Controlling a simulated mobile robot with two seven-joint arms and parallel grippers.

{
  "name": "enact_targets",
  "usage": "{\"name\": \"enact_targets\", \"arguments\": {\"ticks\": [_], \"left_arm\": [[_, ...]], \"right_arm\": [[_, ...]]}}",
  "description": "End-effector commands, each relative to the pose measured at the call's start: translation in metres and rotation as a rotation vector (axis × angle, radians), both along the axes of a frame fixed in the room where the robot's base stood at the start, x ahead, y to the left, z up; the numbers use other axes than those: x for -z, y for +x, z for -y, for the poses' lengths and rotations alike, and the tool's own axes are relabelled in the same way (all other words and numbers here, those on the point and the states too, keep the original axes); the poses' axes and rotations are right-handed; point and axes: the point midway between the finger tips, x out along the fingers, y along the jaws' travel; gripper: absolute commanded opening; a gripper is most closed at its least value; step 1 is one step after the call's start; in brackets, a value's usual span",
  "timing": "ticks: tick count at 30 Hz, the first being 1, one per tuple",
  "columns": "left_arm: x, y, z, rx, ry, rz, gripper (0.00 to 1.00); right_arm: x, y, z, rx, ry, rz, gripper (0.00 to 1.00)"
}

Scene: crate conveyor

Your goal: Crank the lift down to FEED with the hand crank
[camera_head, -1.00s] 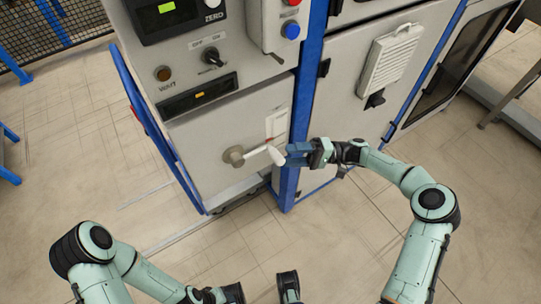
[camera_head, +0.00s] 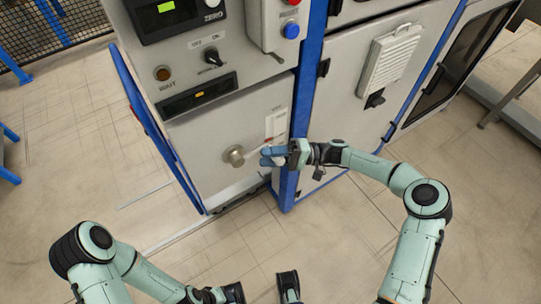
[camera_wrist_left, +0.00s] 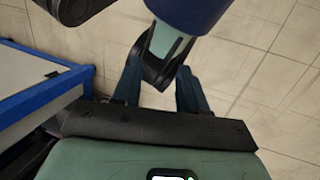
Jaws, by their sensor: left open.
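The hand crank (camera_head: 234,156) is on the lower grey panel of the cabinet, with a round metal hub and a thin arm pointing right. My right gripper (camera_head: 272,156) is at the outer end of the crank arm, its blue fingers over the place of the white handle. The handle is hidden there, and I cannot tell whether the fingers are closed on it. A white scale strip (camera_head: 276,124) with a small red mark is above the crank. My left gripper (camera_wrist_left: 160,92) is open and empty in the left wrist view, away from the crank.
A blue cabinet post (camera_head: 303,110) stands just right of the crank, close to my right gripper. A blue rail (camera_head: 150,125) runs along the panel's left side. Above are a dark display (camera_head: 198,95), a switch and a blue button (camera_head: 291,30). The floor in front is clear.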

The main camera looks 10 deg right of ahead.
Motion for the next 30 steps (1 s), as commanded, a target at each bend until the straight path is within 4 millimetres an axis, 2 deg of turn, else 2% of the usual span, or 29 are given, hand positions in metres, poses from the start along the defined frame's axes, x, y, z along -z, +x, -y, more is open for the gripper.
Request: {"name": "enact_targets", "arguments": {"ticks": [5,12,16,25,26,27,28,30], "left_arm": [[-0.008,-0.002,0.0,0.002,-0.001,-0.006,0.43],[-0.031,-0.012,0.0,0.009,-0.007,-0.043,0.43],[-0.034,-0.014,0.0,0.011,-0.008,-0.051,0.43],[-0.033,-0.015,0.0,0.011,-0.008,-0.052,0.43],[-0.033,-0.015,0.0,0.012,-0.009,-0.052,0.43],[-0.033,-0.015,0.0,0.011,-0.008,-0.052,0.43],[-0.033,-0.015,0.0,0.011,-0.008,-0.052,0.43],[-0.033,-0.015,0.0,0.011,-0.008,-0.052,0.43]], "right_arm": [[-0.008,0.0,0.0,-0.001,-0.052,0.02,0.0],[-0.033,-0.002,-0.005,-0.004,-0.286,0.107,0.0],[-0.036,-0.002,-0.007,0.0,-0.351,0.128,0.0],[-0.035,-0.002,-0.007,0.001,-0.358,0.132,0.0],[-0.035,-0.002,-0.007,0.001,-0.358,0.132,0.39],[-0.034,-0.002,-0.007,0.001,-0.358,0.132,0.52],[-0.034,-0.002,-0.007,0.001,-0.358,0.132,0.56],[-0.034,-0.002,-0.007,0.001,-0.359,0.132,0.56]]}}
